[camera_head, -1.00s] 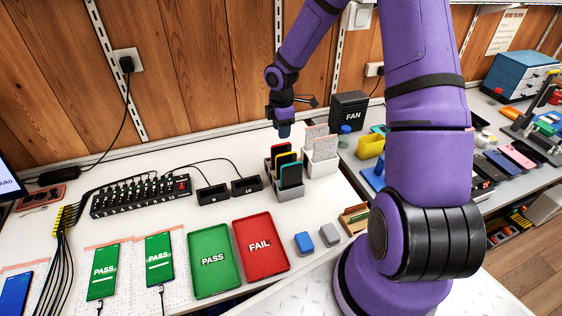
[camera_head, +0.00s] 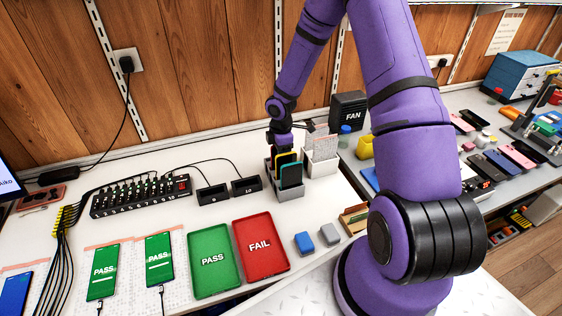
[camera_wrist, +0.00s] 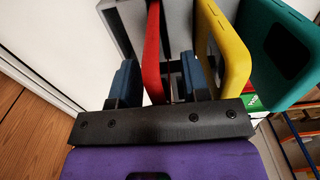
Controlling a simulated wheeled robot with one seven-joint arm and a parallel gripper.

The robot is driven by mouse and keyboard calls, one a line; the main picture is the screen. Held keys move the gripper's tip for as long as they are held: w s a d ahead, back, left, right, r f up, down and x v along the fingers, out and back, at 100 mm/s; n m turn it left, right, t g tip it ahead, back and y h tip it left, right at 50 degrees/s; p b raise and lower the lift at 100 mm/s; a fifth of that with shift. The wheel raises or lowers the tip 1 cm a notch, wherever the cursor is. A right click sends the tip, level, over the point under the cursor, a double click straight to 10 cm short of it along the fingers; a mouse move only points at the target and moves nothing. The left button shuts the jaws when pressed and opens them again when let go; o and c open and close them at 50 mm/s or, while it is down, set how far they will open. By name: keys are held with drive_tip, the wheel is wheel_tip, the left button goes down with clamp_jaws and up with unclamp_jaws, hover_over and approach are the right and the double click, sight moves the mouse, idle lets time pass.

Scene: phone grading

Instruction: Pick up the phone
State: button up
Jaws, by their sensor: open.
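Several phones in coloured cases stand upright in a grey rack (camera_head: 290,194). In the wrist view a red-cased phone (camera_wrist: 152,45) stands edge-on between the two blue fingertips of my gripper (camera_wrist: 158,78), with gaps showing beside it. A yellow-cased phone (camera_wrist: 224,45) and a teal-cased phone (camera_wrist: 283,50) stand to its right, outside the fingers. In the head view my gripper (camera_head: 281,148) is open and down at the back of the rack. It hides the red phone there. The teal phone (camera_head: 291,175) is at the front.
A white holder (camera_head: 320,165) with pale cards stands right behind the rack. A black FAN box (camera_head: 348,112) is farther back. Green PASS (camera_head: 212,282) and red FAIL (camera_head: 262,264) trays lie in front. Phones marked PASS (camera_head: 103,270) lie at the left.

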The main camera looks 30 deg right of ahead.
clamp_jaws()
drive_tip(key=shift+r, duration=0.15)
